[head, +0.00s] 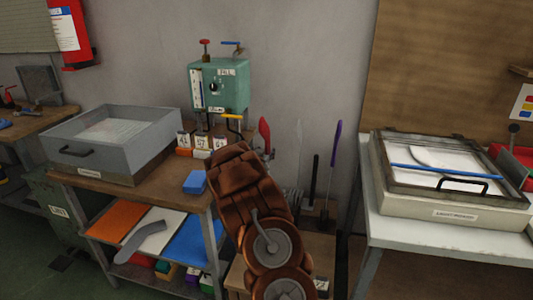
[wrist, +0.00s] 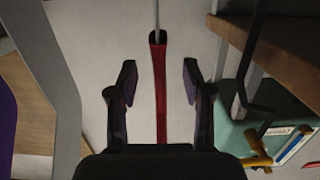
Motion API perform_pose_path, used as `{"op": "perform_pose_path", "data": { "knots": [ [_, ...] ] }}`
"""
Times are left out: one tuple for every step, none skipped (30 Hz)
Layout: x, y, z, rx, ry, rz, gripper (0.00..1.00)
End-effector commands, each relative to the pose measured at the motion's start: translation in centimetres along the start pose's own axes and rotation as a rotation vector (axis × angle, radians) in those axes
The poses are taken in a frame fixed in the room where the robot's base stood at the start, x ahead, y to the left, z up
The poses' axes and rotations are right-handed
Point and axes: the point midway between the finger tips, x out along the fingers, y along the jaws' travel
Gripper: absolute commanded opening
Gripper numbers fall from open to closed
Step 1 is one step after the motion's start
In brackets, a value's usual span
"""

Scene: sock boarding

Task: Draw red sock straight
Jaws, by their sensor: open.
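The red sock (head: 265,135) stands upright on a thin form beside the teal machine, partly hidden by my arm in the head view. In the wrist view the red sock (wrist: 159,85) is a narrow strip seen nearly edge-on, with a thin grey form (wrist: 157,20) running out of its top end. My gripper (wrist: 159,78) is open, with one dark finger on each side of the sock. Gaps show between the sock and both fingers. In the head view my arm hides the gripper.
A bare grey form (head: 299,145) and a purple sock (head: 335,145) stand to the right of the red sock. The teal machine (head: 218,88) with a yellow handle is close on the left. A grey bin (head: 110,140) and a lidded frame (head: 450,180) stand on either side.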

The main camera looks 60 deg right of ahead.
Motion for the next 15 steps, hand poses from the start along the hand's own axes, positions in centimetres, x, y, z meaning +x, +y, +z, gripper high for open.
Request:
{"op": "perform_pose_path", "data": {
  "knots": [
    [-0.4,0.0,0.2,-0.001,0.000,0.000,0.50],
    [-0.7,0.0,0.3,0.000,0.000,0.000,0.50],
    [-1.0,-0.1,0.3,-0.001,-0.001,-0.001,0.50],
    [-1.2,-0.1,0.3,-0.001,0.000,-0.002,0.50],
    [-1.4,-0.1,0.4,-0.001,0.000,-0.002,0.50],
    [-1.8,-0.1,0.4,-0.001,-0.001,-0.001,0.50],
    [-2.0,-0.1,0.5,-0.001,-0.001,0.000,0.50],
    [-2.3,0.0,0.5,-0.001,-0.001,0.000,0.50],
    [-2.6,0.0,0.5,-0.001,-0.001,0.000,0.50],
    [-2.9,-0.1,0.5,-0.002,0.000,0.000,0.50],
    [-3.1,0.0,0.5,-0.001,0.001,0.000,0.50],
    [-3.4,0.0,0.5,0.000,0.002,0.000,0.50],
    [-3.6,0.0,0.5,0.001,0.003,-0.001,0.50],
    [-3.9,-0.1,0.5,0.001,0.003,-0.001,0.50],
    [-4.2,-0.1,0.5,0.000,0.003,-0.001,0.50]
  ]
}}
